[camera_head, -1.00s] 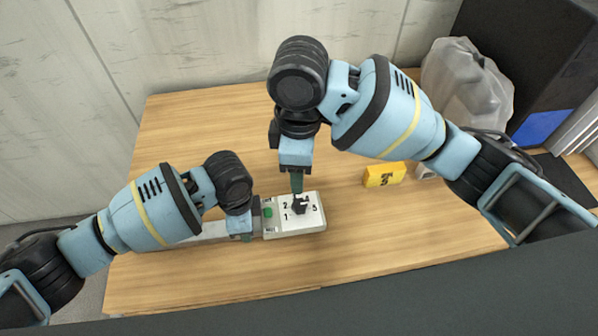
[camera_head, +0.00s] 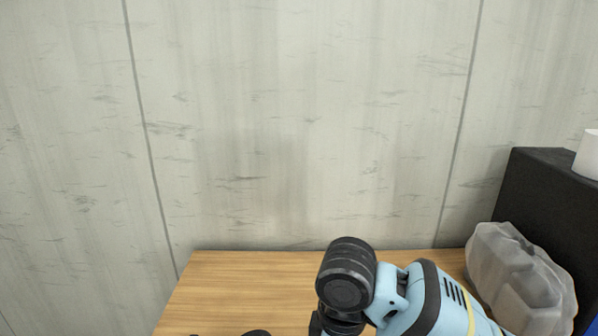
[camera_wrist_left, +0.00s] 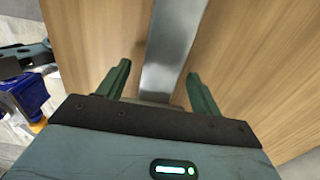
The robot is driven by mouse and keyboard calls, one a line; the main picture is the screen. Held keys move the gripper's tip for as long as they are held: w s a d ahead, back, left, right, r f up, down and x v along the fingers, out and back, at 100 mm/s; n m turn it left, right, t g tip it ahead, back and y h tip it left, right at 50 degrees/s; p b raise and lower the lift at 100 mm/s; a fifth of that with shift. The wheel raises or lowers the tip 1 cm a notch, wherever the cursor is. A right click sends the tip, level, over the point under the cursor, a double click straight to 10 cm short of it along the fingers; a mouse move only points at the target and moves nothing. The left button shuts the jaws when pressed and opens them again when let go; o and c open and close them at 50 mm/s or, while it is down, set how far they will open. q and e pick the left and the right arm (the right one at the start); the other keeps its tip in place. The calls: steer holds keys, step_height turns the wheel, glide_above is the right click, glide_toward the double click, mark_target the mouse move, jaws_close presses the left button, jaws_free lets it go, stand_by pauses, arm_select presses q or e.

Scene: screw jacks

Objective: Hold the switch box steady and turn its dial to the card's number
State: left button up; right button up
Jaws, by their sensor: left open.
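In the left wrist view my left gripper (camera_wrist_left: 158,74) is open, its two green fingers standing apart on either side of a grey metal strip (camera_wrist_left: 172,45). The strip runs away from me over the wooden table. I cannot tell whether the fingers touch it. The switch box, its dial and the yellow number card are not visible in the head view, which now shows mostly wall. My right arm shows at the bottom of the head view, but its gripper is below the frame.
The wooden table's (camera_head: 235,285) back part shows below a pale panelled wall (camera_head: 290,120). A translucent grey lump (camera_head: 520,280) stands at the right, beside a black box (camera_head: 550,205) with a white object (camera_head: 588,155) on top. A blue object (camera_wrist_left: 30,95) shows at the left in the wrist view.

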arm_select(q)
step_height(320, 180, up, 11)
stand_by(0.4)
